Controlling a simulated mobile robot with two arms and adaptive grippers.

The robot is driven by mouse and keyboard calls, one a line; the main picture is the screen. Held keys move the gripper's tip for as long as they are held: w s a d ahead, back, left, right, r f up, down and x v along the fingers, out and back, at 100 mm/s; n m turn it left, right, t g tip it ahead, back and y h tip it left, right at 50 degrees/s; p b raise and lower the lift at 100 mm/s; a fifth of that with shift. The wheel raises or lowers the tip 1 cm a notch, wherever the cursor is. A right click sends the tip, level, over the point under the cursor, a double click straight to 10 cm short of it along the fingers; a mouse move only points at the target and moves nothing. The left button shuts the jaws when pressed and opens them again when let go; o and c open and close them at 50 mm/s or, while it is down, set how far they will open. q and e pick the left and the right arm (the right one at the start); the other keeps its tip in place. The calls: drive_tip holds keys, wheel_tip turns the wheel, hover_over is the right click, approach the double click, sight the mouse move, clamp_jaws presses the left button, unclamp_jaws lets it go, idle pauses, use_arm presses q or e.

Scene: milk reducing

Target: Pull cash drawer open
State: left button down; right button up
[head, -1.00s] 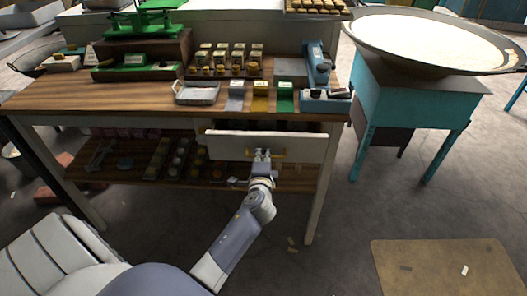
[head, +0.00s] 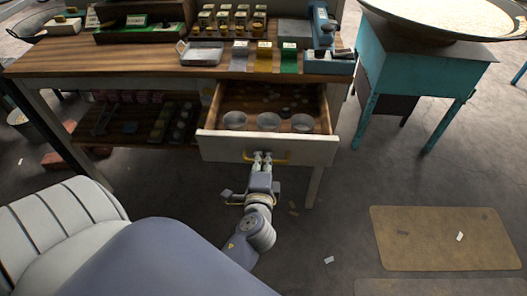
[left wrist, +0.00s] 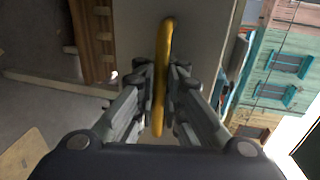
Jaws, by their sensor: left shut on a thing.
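The cash drawer (head: 221,147) sticks out from under the wooden counter and stands well open. Its white front faces me, and inside are three round metal cups (head: 269,122) with several coins (head: 285,96) behind them. A yellow bar handle (head: 281,158) is fixed to the front. My left gripper (head: 262,158) is shut on this handle. In the left wrist view the yellow handle (left wrist: 165,60) runs between the two fingers. My right gripper is not in view.
On the counter (head: 130,66) are a metal tray (head: 201,53), coloured cards and a blue device (head: 325,30). A teal stand (head: 400,70) with a wide pan is at the right. A lower shelf (head: 130,138) holds small goods. A tan mat (head: 440,238) lies on open floor.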

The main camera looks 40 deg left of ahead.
use_arm(q)
drive_tip(key=shift+s+r, duration=0.1)
drive_tip(key=c, duration=2)
unclamp_jaws()
drive_tip(key=shift+d, duration=0.1)
